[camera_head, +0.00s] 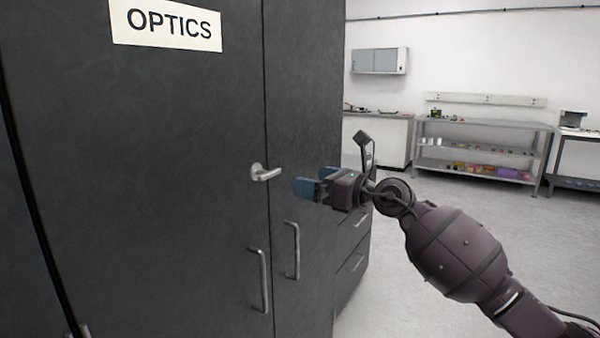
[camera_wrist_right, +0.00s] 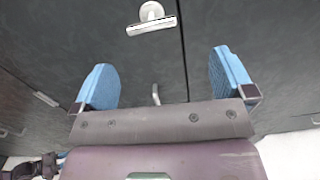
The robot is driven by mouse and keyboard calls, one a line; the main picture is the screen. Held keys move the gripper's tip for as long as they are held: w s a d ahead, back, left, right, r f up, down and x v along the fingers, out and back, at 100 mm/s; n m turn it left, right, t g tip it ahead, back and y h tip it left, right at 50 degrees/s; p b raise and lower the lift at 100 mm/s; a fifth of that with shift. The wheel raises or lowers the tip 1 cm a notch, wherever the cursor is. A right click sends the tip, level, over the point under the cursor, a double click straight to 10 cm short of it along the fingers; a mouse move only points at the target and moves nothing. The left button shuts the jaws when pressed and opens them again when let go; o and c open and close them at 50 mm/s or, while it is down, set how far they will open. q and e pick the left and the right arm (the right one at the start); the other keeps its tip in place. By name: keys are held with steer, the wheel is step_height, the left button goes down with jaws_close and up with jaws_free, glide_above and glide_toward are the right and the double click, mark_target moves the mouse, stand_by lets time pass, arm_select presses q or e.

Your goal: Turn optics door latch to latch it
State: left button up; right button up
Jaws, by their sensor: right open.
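The optics door latch (camera_head: 265,173) is a silver lever on a round base, on the dark cabinet door below the OPTICS sign (camera_head: 166,24). Its lever lies nearly horizontal, pointing right across the door seam. The latch also shows at the top of the right wrist view (camera_wrist_right: 152,20), beyond my fingertips. My right gripper (camera_head: 314,181) is to the right of the latch in the head view, apart from it. Its blue fingers are spread with nothing between them in the right wrist view (camera_wrist_right: 164,80). My left gripper does not show.
Two vertical bar handles, one left of the seam (camera_head: 258,280) and one right (camera_head: 292,250), stick out below the latch. Drawers (camera_head: 352,262) are at the cabinet's right side. A steel shelf bench (camera_head: 480,125) stands far back. The floor between is clear.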

mark_target(272, 174)
steer(key=shift+n, duration=0.3)
steer(key=x, duration=0.3)
steer(key=b+x, duration=0.1)
steer(key=x, duration=0.2)
steer(key=s+b+x, duration=0.1)
steer(key=x, duration=0.2)
steer(key=shift+w+a+f, duration=0.15)
steer(key=shift+a+f, duration=0.15)
steer(key=shift+a, duration=0.3)
steer(key=shift+w+a, duration=0.35)
steer(key=shift+a, duration=0.15)
steer(key=shift+w+a+r, duration=0.1)
steer(key=shift+a+r, duration=0.1)
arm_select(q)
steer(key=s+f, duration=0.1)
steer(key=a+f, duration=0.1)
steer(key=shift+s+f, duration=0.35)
arm_select(e)
steer(key=c, duration=0.8)
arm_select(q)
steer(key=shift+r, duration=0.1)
